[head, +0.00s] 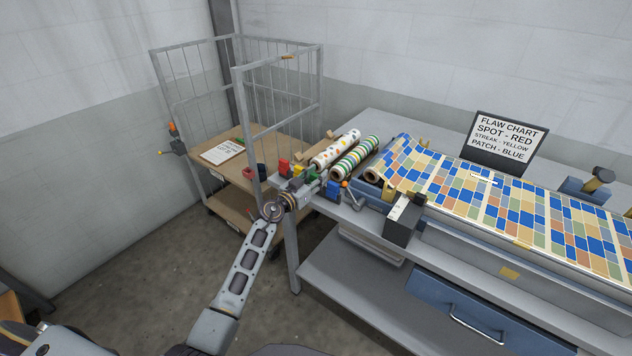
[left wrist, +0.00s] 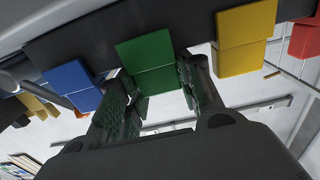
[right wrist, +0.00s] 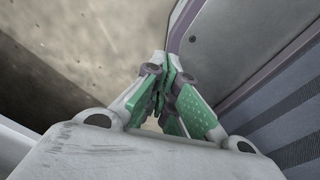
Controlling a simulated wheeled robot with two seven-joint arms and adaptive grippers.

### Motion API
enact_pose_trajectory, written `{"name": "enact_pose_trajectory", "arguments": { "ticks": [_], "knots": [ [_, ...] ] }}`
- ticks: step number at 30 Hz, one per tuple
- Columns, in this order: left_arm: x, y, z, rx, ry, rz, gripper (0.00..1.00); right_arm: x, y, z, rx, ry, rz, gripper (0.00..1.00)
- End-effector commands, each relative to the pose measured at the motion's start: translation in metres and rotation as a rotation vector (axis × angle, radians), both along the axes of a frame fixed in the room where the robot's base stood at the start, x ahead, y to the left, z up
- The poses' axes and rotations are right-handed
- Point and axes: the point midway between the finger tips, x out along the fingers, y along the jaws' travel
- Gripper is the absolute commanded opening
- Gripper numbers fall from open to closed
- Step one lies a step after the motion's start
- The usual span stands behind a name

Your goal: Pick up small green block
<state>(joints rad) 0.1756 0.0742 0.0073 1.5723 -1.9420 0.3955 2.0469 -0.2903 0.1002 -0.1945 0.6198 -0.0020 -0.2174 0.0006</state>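The small green block (left wrist: 148,62) hangs in the middle of the left wrist view, between a blue block and a yellow block on a dark strip. In the head view it shows small at the table's left end (head: 310,174), partly crowded by my gripper. My left gripper (left wrist: 160,98) is open, with one finger on each side of the green block's lower part. I cannot tell whether the pads touch it. My right gripper (right wrist: 168,98) is shut and empty, away from the blocks, and is not seen in the head view.
Neighbouring blocks are close: blue (left wrist: 72,86), yellow (left wrist: 245,38) and red (left wrist: 305,38). Patterned rolls (head: 355,157) lie on the table beside the blocks. A wire cart (head: 228,175) stands behind left. A flaw chart sign (head: 505,142) stands at the table's back.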

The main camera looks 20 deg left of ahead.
Motion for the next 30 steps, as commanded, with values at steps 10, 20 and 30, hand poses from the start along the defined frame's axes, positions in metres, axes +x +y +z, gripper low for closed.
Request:
{"name": "enact_pose_trajectory", "arguments": {
  "ticks": [10, 20, 30],
  "knots": [
    [0.0, 0.0, 0.0, 0.0, 0.0, 0.0, 0.2, -0.003, 0.0, 0.0, 0.0, 0.003, 0.001, 0.0],
    [0.0, 0.0, 0.008, 0.0, -0.001, 0.0, 0.2, -0.005, 0.001, 0.005, 0.001, 0.006, 0.001, 0.0],
    [0.0, 0.0, 0.038, -0.002, -0.002, 0.0, 0.2, -0.008, 0.016, 0.023, 0.017, 0.011, -0.001, 0.0]
  ]
}}
